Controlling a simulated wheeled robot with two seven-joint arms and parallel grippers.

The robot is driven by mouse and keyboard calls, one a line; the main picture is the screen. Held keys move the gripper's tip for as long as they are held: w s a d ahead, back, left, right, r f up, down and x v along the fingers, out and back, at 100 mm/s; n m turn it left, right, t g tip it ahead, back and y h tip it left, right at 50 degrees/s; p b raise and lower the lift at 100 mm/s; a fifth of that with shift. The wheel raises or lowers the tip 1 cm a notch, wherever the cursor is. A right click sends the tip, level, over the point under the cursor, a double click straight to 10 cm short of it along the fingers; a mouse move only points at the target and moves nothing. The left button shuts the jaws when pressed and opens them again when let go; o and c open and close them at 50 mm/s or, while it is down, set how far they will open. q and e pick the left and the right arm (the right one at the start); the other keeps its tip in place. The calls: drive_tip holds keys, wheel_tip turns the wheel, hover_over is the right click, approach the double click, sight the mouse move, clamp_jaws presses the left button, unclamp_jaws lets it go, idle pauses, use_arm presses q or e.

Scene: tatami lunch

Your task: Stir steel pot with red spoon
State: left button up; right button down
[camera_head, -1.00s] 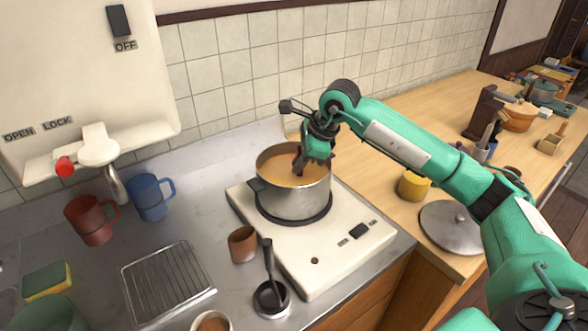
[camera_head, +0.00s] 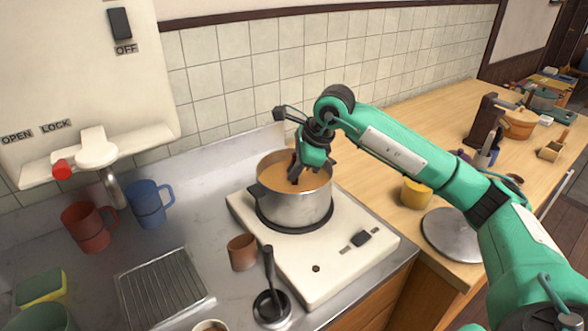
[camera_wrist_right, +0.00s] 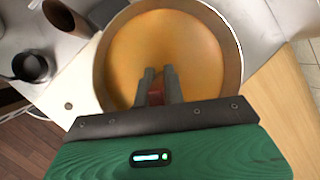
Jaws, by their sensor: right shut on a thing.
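The steel pot (camera_head: 300,208) stands on the white stove and holds orange-brown liquid; its rim (camera_wrist_right: 101,75) and the liquid (camera_wrist_right: 165,42) fill much of the right wrist view. My right gripper (camera_head: 294,176) points down into the pot, its fingertips over or in the liquid. In the right wrist view it (camera_wrist_right: 156,80) is shut on a small red piece, the red spoon (camera_wrist_right: 156,93), between the fingers. The rest of the spoon is hidden by the fingers and the liquid. My left gripper is not in view.
The white stove (camera_head: 345,262) has a knob at its front right. Red (camera_head: 88,228) and blue (camera_head: 148,204) mugs are at left. A yellow cup (camera_head: 416,194) and lid (camera_head: 452,236) are at right.

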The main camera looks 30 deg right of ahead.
drive_tip(key=shift+r, duration=0.15)
drive_tip(key=shift+r, duration=0.25)
drive_tip(key=shift+s+r+p, duration=0.1)
drive_tip(key=shift+r+p, duration=0.2)
drive_tip(key=shift+p, duration=0.1)
drive_tip(key=shift+s+a+r+p, duration=0.15)
drive_tip(key=shift+r+p, duration=0.3)
drive_tip(key=shift+r, duration=0.35)
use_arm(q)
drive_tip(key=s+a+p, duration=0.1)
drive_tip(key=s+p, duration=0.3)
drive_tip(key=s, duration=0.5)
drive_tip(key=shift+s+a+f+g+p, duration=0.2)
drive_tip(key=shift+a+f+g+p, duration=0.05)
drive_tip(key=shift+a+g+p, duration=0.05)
use_arm(e)
wheel_tip(320, 180, up, 8)
drive_tip(key=s, duration=0.1)
drive_tip(key=shift+s+a+r, duration=0.25)
drive_tip(key=shift+s+a, duration=0.05)
drive_tip(key=shift+s, duration=0.05)
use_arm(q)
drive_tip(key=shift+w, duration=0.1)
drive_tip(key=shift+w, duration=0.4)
